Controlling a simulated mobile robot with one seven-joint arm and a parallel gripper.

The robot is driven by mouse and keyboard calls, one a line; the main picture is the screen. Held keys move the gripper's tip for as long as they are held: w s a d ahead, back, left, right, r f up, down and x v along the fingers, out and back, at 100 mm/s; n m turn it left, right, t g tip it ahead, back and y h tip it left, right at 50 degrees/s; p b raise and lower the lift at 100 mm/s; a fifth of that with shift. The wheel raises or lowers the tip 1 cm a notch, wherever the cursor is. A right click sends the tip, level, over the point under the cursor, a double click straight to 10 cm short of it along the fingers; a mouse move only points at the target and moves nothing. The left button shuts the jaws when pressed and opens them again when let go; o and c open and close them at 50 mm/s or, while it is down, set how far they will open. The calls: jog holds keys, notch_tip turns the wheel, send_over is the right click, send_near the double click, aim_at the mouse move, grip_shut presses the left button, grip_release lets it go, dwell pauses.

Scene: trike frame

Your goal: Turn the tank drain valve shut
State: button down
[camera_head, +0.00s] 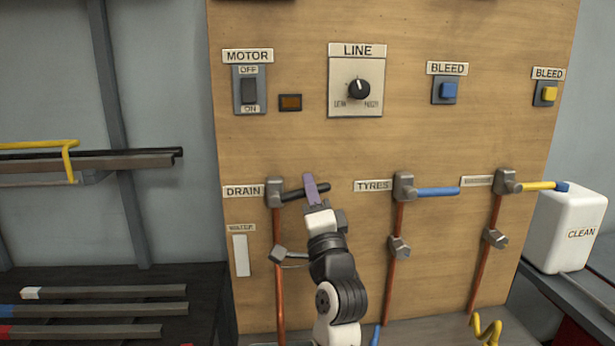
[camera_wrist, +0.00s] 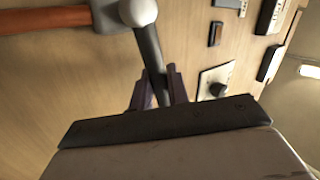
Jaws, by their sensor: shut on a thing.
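The drain valve (camera_head: 274,193) is a grey body on a copper pipe, right of the DRAIN label (camera_head: 243,191). Its black lever handle (camera_head: 291,194) points right and slightly up, across the pipe. My gripper (camera_head: 311,186) is at the lever's outer part, its purple-grey fingers on the handle. In the wrist view my gripper (camera_wrist: 160,86) has one finger on each side of the dark lever (camera_wrist: 148,55) and is shut on it. The valve's round grey pivot (camera_wrist: 138,11) shows at the top there. The lever's tip is partly hidden between the fingers.
To the right are the TYRES valve with a blue lever (camera_head: 437,191) and another valve with a yellow lever (camera_head: 538,186). Above are the MOTOR switch (camera_head: 249,91), LINE knob (camera_head: 358,89) and BLEED buttons. A white CLEAN container (camera_head: 566,228) stands at the far right.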

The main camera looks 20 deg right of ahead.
jog(key=shift+d+f+m+g+h+p, duration=0.1)
jog(key=shift+f+m+h+p, duration=0.2)
jog(key=shift+m+h, duration=0.4)
jog(key=shift+a+f+m+g+h+p, duration=0.15)
jog(key=shift+m+h+p, duration=0.25)
jog(key=shift+m, duration=0.5)
jog(key=shift+d+f+m+g+h+p, duration=0.15)
jog(key=shift+f+m+h+p, duration=0.15)
jog(key=shift+m+h, duration=0.4)
jog(key=shift+f+m, duration=0.1)
jog(key=shift+m, duration=0.2)
jog(key=c, duration=1.4)
grip_release()
jog(key=shift+d, duration=0.1)
jog(key=b+v, duration=0.5)
jog(key=v, duration=0.9)
